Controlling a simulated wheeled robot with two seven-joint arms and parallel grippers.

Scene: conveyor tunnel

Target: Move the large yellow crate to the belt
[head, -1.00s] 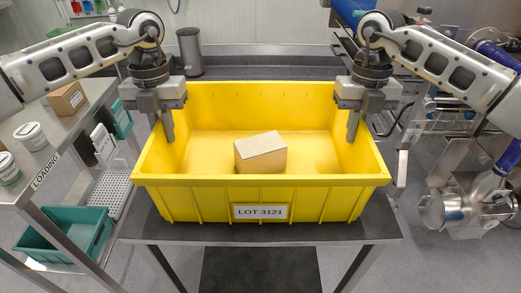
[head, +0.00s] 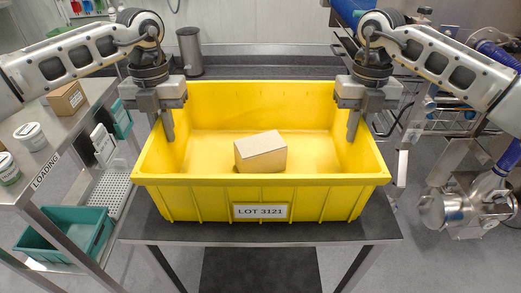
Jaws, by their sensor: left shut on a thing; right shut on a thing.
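The large yellow crate (head: 205,196), with a "LOT 3121" label (head: 260,211), sits level over the dark-topped table (head: 260,232). I cannot tell any gap below it. A small cardboard box (head: 262,153) lies inside on the crate floor. My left gripper (head: 161,120) is shut on the crate's left wall, with a finger showing inside. My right gripper (head: 360,120) is shut on the right wall in the same way. The outer fingers are mostly hidden. A dark band (head: 260,73) behind the crate may be the belt.
At left, a metal table marked LOADING (head: 45,170) holds a cardboard box (head: 66,99) and white tubs (head: 30,136). A green bin (head: 65,236) is below it. A grey cylinder (head: 190,52) stands behind. Metal machinery (head: 462,205) is at right.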

